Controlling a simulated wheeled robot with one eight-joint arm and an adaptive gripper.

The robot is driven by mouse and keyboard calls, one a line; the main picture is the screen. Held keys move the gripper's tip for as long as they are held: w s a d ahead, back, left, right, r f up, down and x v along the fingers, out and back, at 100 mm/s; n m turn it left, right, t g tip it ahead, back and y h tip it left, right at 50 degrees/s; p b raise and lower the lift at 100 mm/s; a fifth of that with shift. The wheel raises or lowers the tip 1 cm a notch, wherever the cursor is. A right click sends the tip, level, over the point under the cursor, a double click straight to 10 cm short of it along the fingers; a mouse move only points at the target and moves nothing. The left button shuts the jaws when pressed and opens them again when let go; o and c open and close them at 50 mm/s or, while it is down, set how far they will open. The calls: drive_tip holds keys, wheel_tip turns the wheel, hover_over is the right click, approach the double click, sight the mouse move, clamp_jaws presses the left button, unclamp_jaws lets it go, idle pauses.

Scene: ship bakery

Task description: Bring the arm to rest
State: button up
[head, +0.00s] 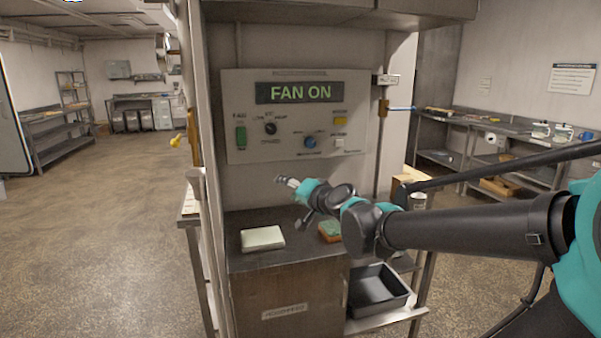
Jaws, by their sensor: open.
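My arm (460,226) reaches in from the right side of the head view toward the control panel. My gripper (287,182) is at its end, in front of the wall just below the panel and above the counter. It is small in the picture and is open, with nothing seen in it. The control panel (240,165) carries a lit display (300,92) reading "FAN ON".
Under my gripper, the dark counter (248,262) holds a pale block (262,238) and a green-topped sponge (329,232), partly hidden by my arm. A black tray (376,290) sits on the lower shelf. A metal post (203,180) stands left. Open floor (110,210) lies further left.

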drive_tip(key=s+d+f+n+g+h, duration=0.1)
drive_tip(key=s+d+f+g+h, duration=0.2)
drive_tip(key=s+d+f, duration=0.4)
drive_tip(key=s+d+f+n+g+h, duration=0.1)
drive_tip(key=s+d+f+g+h, duration=0.2)
drive_tip(key=f, duration=0.9)
drive_tip(key=s+d+f+n+g+h, duration=0.2)
drive_tip(key=s+d+f, duration=0.7)
drive_tip(key=d, duration=0.3)
drive_tip(key=shift+s+d+f+g+h, duration=0.35)
drive_tip(key=shift+s+d+g+h, duration=0.05)
drive_tip(key=shift+s, duration=0.45)
